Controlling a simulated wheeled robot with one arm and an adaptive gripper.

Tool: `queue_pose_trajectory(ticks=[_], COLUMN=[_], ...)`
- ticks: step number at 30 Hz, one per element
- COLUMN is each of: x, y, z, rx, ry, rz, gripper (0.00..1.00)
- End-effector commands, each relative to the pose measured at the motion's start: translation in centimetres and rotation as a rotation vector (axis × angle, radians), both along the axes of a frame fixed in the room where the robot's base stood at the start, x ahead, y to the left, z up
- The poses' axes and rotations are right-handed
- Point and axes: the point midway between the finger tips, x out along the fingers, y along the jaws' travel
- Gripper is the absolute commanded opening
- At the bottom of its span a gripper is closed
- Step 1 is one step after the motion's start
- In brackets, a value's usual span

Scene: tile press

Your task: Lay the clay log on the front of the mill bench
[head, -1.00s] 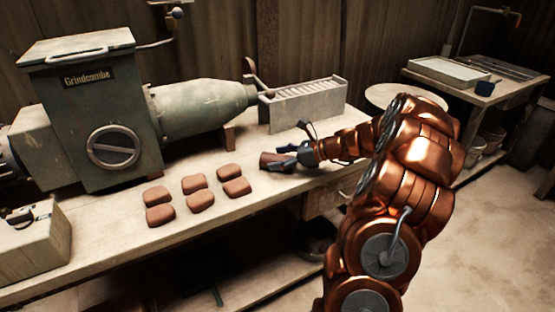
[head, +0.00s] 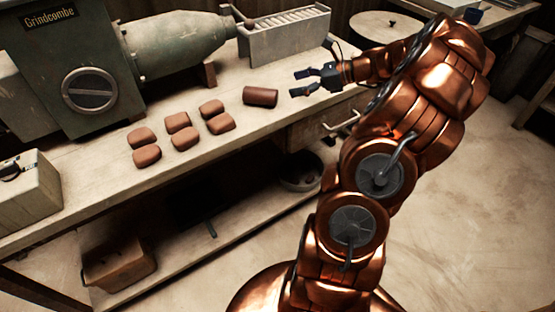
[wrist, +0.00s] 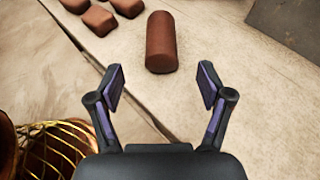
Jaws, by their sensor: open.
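The clay log (head: 260,96) is a brown cylinder lying on its side on the front part of the mill bench (head: 70,203), to the right of the clay blocks. It also shows in the wrist view (wrist: 161,43), ahead of the fingertips and clear of them. My gripper (head: 300,83) is open and empty, just right of the log in the head view, with a gap between them. In the wrist view my gripper (wrist: 160,82) has its two fingers spread wide with only bench top between them.
Several brown clay blocks (head: 178,123) lie left of the log. The green mill (head: 75,60) and a grey slotted rack (head: 285,38) stand behind. A pale box (head: 25,195) sits at the left. A drawer (head: 318,124) and low shelf are under the bench.

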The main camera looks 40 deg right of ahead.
Motion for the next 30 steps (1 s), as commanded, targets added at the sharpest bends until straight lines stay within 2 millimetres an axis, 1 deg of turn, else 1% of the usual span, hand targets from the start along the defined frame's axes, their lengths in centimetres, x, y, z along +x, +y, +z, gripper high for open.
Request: queue_pose_trajectory(ticks=[2, 5, 6, 8, 9, 11, 12, 14, 15, 18, 20, 21, 23, 25, 27, 29, 30], x=[0.2, 0.6, 0.7, 0.5, 0.2, -0.6, -1.3, -2.4, -3.4, -6.1, -7.9, -9.2, -11.1, -13.4, -15.7, -17.7, -19.0], y=[1.2, 4.8, 6.9, 10.3, 12.6, 16.1, 18.2, 21.0, 22.9, 26.7, 28.7, 29.8, 31.2, 32.5, 33.3, 33.8, 33.9], z=[0.2, 0.5, 0.7, 1.0, 1.0, 1.1, 1.0, 1.0, 0.8, 0.5, 0.2, 0.0, -0.3, -0.7, -1.1, -1.3, -1.6], rx=[-0.018, -0.073, -0.107, -0.169, -0.213, -0.277, -0.319, -0.384, -0.425, -0.527, -0.584, -0.622, -0.68, -0.744, -0.805, -0.859, -0.89], ry=[-0.002, -0.004, -0.007, -0.018, -0.025, -0.036, -0.045, -0.063, -0.072, -0.105, -0.124, -0.139, -0.163, -0.19, -0.219, -0.245, -0.26], rz=[0.031, 0.129, 0.186, 0.286, 0.358, 0.469, 0.542, 0.651, 0.725, 0.904, 1.015, 1.086, 1.193, 1.319, 1.441, 1.545, 1.617], gripper=[0.79, 0.79, 0.79, 0.79, 0.79, 0.79, 0.79, 0.79, 0.79, 0.79, 0.79, 0.79, 0.79, 0.79, 0.79, 0.79, 0.79])
